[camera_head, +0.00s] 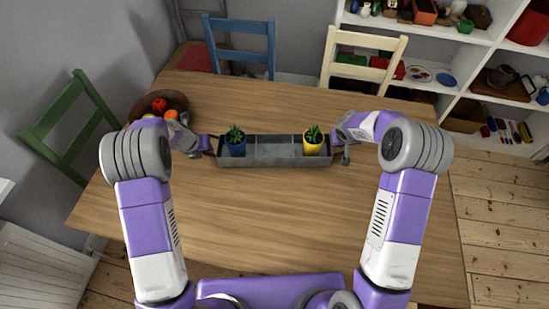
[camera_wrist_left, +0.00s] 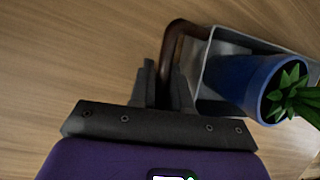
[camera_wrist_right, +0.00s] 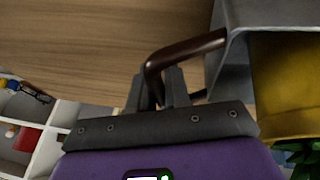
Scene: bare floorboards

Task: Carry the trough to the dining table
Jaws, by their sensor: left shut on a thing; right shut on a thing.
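The grey metal trough (camera_head: 284,150) is over the wooden dining table (camera_head: 290,215), long side across the view. I cannot tell whether it rests on the top or hangs just above it. It holds a blue pot with a green plant (camera_head: 236,144) at its left end and a yellow pot with a plant (camera_head: 312,144) at its right end; the middle is empty. My left gripper (camera_wrist_left: 165,85) is shut on the brown handle (camera_wrist_left: 181,36) at the trough's left end. My right gripper (camera_wrist_right: 160,88) is shut on the brown handle (camera_wrist_right: 185,50) at its right end.
A brown fruit bowl (camera_head: 176,98) stands at the table's back left, close to my left gripper. Green (camera_head: 72,122), blue (camera_head: 240,46) and cream (camera_head: 362,58) chairs surround the table. A white shelf (camera_head: 478,80) stands at back right. The table's front is clear.

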